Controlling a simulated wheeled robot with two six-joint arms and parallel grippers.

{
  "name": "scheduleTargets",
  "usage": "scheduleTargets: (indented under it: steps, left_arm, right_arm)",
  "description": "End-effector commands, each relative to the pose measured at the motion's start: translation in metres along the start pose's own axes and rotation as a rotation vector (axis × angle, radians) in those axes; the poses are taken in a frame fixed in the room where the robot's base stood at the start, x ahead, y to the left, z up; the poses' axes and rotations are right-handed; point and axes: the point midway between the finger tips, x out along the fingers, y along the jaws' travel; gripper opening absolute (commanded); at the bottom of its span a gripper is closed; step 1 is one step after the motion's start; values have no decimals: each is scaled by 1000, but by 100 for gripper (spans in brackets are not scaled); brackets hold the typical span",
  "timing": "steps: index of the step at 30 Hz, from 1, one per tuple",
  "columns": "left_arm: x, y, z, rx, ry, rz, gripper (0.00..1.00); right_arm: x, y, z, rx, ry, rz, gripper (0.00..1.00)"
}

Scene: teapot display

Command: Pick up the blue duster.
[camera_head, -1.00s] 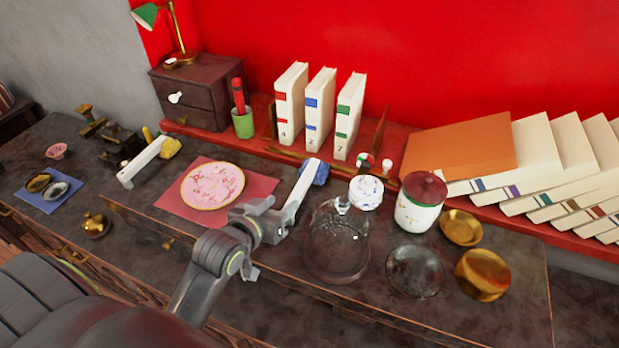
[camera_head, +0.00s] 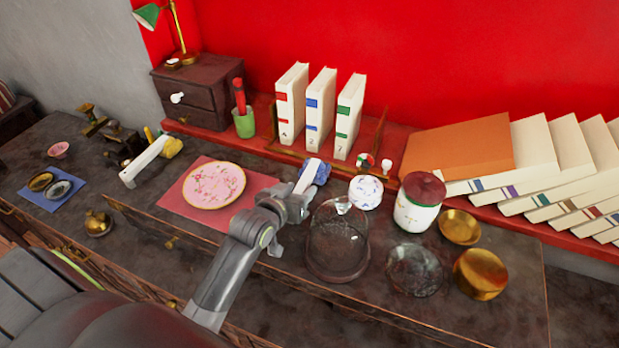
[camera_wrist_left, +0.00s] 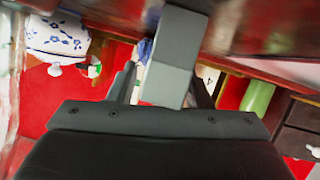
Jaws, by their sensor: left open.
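The blue duster has a fluffy blue head (camera_head: 318,170) and a pale handle (camera_head: 308,179). It lies near the back of the dark desk, between the pink plate and the white-and-blue lidded pot. My left gripper (camera_head: 293,197) is at the handle's near end and hides part of it. A small bit of blue (camera_wrist_left: 144,50) shows behind. My right gripper is not in view.
A glass dome (camera_head: 338,245) stands close right of my left arm, with the lidded pot (camera_head: 365,192) behind it. The pink plate (camera_head: 214,185) on a red mat (camera_head: 177,205) lies left. Upright books (camera_head: 320,105) stand behind.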

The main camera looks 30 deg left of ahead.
Motion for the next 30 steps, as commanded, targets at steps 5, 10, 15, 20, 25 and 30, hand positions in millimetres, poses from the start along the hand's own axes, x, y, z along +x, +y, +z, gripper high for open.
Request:
scheduleTargets:
  steps: [5,10,15,20,25,30]
  left_arm:
    - [0,0,0,0,0,0,31]
    - [0,0,0,0,0,0,8]
    - [0,0,0,0,1,0,0]
    - [-1,0,-2,0,2,1,0]
    - [-8,4,-20,2,5,2,0]
    - [-22,12,-54,3,8,3,0]
  right_arm:
    - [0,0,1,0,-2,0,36]
    - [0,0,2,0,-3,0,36]
    - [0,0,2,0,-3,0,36]
    - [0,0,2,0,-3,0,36]
    - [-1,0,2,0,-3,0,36]
    - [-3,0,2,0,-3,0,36]
